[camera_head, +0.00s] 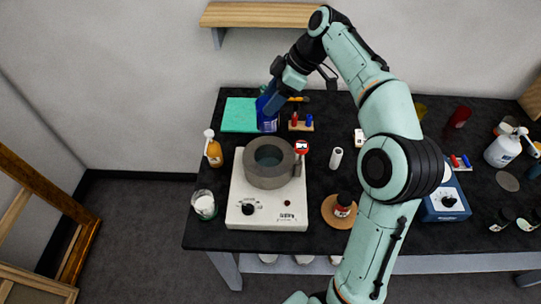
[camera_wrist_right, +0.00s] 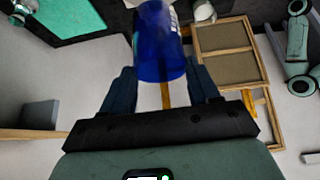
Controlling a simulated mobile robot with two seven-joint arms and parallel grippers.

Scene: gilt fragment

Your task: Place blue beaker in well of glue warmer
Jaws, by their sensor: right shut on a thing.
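The blue beaker (camera_head: 267,118) is at the back left of the black bench, beside the teal mat. My right gripper (camera_head: 272,100) is shut on it from above and behind. In the right wrist view the blue beaker (camera_wrist_right: 158,45) sits between the two fingers of the right gripper (camera_wrist_right: 162,82). The glue warmer (camera_head: 265,209) is a white box nearer the front, with a round grey pot on top. Its well (camera_head: 270,158) is open at the top and looks bluish-grey inside. The beaker is apart from the warmer. My left gripper is not in view.
An amber bottle (camera_head: 214,152) and a glass with white contents (camera_head: 204,205) stand left of the warmer. A red round gauge (camera_head: 301,147) is at its right. A white cylinder (camera_head: 336,158) and a dark jar (camera_head: 343,205) stand further right. A small rack (camera_head: 301,125) is behind.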

